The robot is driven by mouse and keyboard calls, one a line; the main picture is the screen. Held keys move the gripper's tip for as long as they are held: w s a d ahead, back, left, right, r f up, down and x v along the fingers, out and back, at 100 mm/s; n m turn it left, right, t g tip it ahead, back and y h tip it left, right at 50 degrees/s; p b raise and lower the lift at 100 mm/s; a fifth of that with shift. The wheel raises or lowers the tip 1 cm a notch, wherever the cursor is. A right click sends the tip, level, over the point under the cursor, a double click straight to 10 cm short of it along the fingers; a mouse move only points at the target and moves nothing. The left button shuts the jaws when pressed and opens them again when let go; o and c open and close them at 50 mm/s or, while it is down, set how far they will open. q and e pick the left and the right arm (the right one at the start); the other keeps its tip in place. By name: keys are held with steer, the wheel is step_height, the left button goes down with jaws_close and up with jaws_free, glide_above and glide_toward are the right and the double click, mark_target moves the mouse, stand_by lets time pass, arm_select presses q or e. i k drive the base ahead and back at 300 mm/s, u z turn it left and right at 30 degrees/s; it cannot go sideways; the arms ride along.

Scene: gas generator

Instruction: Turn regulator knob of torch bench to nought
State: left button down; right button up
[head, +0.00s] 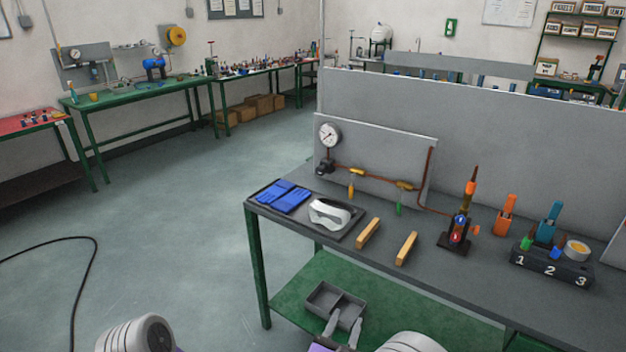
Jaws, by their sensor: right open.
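The torch bench (300,240) stands at the right, with a dark top and green legs. A round white gauge (329,135) is mounted on its grey back panel at the left end. Below the gauge is a small black regulator knob (324,168), beside a copper pipe. The knob's setting is too small to read. My right gripper (344,322) is low at the bottom of the picture, in front of the bench and well below the knob. Its two grey fingers are apart with nothing seen between them. My left gripper is out of view.
Blue gloves (283,197) and a white visor (332,213) lie on the bench's left end. Two wooden blocks (368,233) and an upright torch (460,216) stand further right. A grey tray (334,303) sits on the green lower shelf.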

mark_target(320, 171)
steer(key=u, duration=0.5)
steer(key=i, duration=2.3)
steer(key=z, duration=0.9)
